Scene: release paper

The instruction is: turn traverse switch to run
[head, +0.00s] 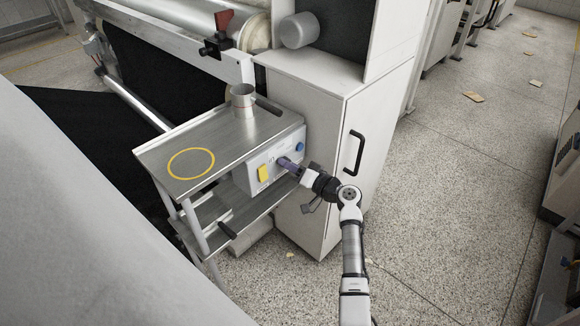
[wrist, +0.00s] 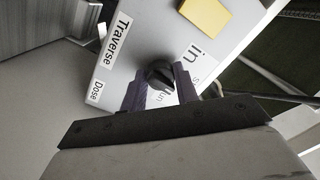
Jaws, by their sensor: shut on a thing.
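The traverse switch is a round black knob (wrist: 160,74) on a light panel labelled "Traverse" in the wrist view. My gripper (wrist: 160,82) is shut on this knob, one purple-grey finger on each side. In the head view my gripper (head: 284,161) reaches the front of the white control box (head: 256,160) from the right, and the knob is mostly hidden by the fingers.
A yellow note (head: 263,173) and a blue button (head: 301,147) are on the box front. A white cabinet (head: 330,130) stands behind. The floor at right is mostly clear.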

